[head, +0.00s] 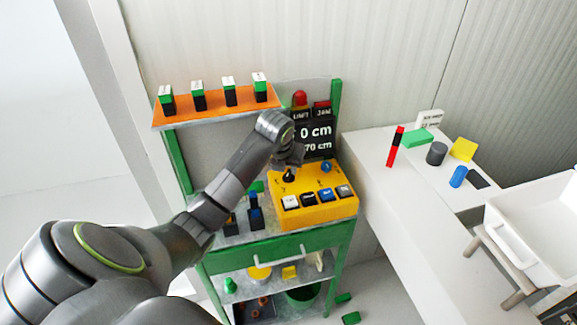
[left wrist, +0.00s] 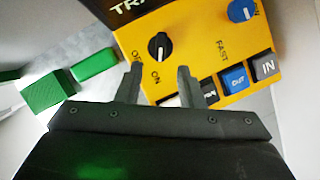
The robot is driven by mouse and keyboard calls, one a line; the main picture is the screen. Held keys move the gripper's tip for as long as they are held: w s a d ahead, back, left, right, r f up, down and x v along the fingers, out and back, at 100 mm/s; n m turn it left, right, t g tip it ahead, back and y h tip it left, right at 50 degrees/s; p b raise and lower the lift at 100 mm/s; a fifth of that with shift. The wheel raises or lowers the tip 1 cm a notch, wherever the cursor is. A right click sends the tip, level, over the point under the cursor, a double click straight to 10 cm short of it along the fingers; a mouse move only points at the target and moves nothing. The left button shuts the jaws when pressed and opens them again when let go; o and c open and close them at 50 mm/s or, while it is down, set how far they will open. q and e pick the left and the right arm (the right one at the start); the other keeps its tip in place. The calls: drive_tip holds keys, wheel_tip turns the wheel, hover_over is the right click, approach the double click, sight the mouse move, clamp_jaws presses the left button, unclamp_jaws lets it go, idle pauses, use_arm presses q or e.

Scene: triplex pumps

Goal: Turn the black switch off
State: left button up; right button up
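The black switch (left wrist: 159,46) is a round black knob with a white pointer line on the yellow control box, with labels beside it that read ON and what looks like OFF. It also shows in the head view (head: 289,176), just below my left gripper (head: 288,163). In the left wrist view, the two fingers of my left gripper (left wrist: 158,85) are apart with nothing between them. The fingertips point toward the knob and appear short of it. The yellow control box (head: 318,212) stands on the green-framed bench. My right gripper is not in view.
A blue knob (head: 326,166) and several push buttons (head: 308,200) sit close by on the same box. A display board (head: 317,136) stands behind it. Green blocks (left wrist: 95,65) lie beside the box. An orange shelf (head: 214,106) is above left, a white table (head: 393,190) to the right.

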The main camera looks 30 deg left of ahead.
sight(289, 171)
use_arm(q)
drive_tip(key=w+f, duration=0.1)
drive_tip(key=w+a+f+p, duration=0.1)
drive_tip(key=shift+w+f, duration=0.4)
drive_tip(key=shift+p+x, duration=0.35)
drive_tip(key=shift+x, duration=0.65)
clamp_jaws()
